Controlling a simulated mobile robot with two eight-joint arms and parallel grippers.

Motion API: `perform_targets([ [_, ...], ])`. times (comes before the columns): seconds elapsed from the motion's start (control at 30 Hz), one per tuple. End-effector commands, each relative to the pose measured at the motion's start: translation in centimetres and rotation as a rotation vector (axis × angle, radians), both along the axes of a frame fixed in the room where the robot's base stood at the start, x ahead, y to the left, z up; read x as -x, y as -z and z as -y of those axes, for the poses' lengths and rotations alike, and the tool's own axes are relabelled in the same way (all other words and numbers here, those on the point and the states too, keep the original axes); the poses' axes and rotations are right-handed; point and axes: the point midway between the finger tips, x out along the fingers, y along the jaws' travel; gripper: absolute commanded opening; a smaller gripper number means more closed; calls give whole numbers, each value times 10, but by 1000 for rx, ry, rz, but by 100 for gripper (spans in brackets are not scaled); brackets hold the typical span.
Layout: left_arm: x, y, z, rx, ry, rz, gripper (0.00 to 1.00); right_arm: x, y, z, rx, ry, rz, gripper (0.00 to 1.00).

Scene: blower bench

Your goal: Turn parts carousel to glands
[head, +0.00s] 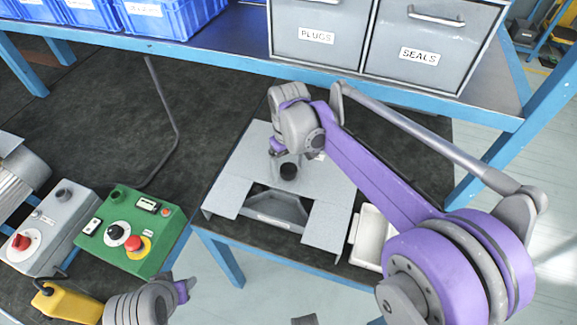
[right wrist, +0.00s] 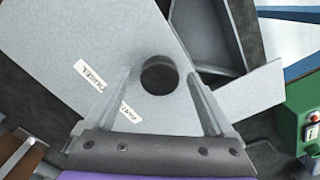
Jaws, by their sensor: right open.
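The parts carousel (head: 240,168) is a grey sheet-metal unit with a round black knob (head: 288,172) on top. A front opening shows an inner compartment (head: 278,207) that looks empty. My right gripper (right wrist: 165,72) is open above the carousel, and the knob shows between its fingers in the right wrist view (right wrist: 160,76). I cannot tell whether the fingers touch it. Two white labels (right wrist: 89,76) lie on the top there, upside down; one is partly behind a finger. I cannot read "glands" on either. Part of my left arm shows at the lower left; its fingers are unclear.
A green control box (head: 130,232) with a red button and a grey box (head: 48,228) stand at the left. A white tray (head: 370,238) sits right of the carousel. PLUGS (head: 315,60) and SEALS (head: 410,80) drawers and blue bins (head: 150,15) are behind.

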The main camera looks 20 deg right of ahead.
Motion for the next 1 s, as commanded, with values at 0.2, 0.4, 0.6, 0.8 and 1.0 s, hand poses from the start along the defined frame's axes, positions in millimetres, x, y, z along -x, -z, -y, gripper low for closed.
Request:
perform_targets([
  [0.2,0,0,0,0,0,0,50,0,2,0,0,0,0,88],
  [0.4,0,0,0,0,0,0,50,0,2,0,0,0,0,65],
  [0.6,0,0,0,0,0,0,50,0,1,0,0,0,0,29],
  [0.8,0,0,0,0,0,0,50,0,1,0,0,0,0,0],
  [1.0,0,0,0,0,0,0,50,0,1,0,0,0,0,0],
])
